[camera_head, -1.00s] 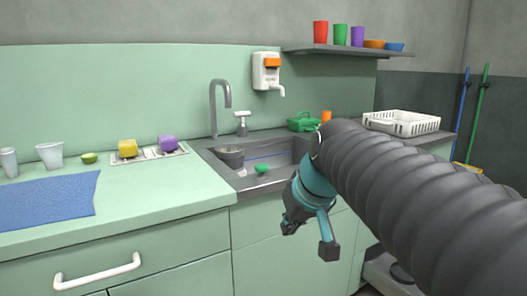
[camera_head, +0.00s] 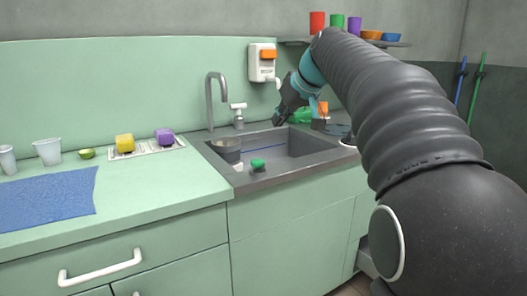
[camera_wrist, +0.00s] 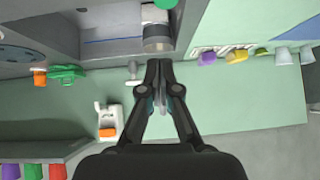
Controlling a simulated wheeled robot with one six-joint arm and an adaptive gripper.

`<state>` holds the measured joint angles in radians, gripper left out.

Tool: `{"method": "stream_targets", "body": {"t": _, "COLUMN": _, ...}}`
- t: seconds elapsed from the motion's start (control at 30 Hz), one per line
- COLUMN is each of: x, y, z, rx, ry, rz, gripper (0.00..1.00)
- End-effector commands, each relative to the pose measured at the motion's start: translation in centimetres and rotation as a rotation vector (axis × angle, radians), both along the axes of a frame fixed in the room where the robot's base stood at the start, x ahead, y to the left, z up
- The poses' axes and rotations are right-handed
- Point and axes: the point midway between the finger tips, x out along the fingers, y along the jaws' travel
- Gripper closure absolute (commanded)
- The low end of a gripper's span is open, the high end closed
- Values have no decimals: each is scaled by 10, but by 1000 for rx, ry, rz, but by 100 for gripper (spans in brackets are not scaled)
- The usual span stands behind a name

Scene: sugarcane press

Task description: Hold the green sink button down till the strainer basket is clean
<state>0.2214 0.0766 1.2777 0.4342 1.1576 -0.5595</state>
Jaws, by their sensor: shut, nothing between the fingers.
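My gripper (camera_head: 279,119) is raised over the back of the sink, apart from the button. It is shut and empty, fingertips together in the wrist view (camera_wrist: 160,66).
The tap (camera_head: 212,95) and the wall dispenser (camera_head: 262,62) stand behind the sink. A shelf of cups (camera_head: 395,43) is on the wall above my arm.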

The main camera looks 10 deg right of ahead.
Motion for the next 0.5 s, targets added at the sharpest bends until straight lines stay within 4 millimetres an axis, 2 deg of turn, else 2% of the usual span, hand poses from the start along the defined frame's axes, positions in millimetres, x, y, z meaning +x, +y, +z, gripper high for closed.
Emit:
{"method": "stream_targets", "body": {"t": 0.17, "x": 6, "y": 3, "z": -7, "rx": 1, "ry": 2, "rz": 1, "gripper": 100}}
{"method": "stream_targets", "body": {"t": 0.5, "x": 42, "y": 18, "z": -49, "rx": 0, "ry": 3, "rz": 2, "gripper": 100}}
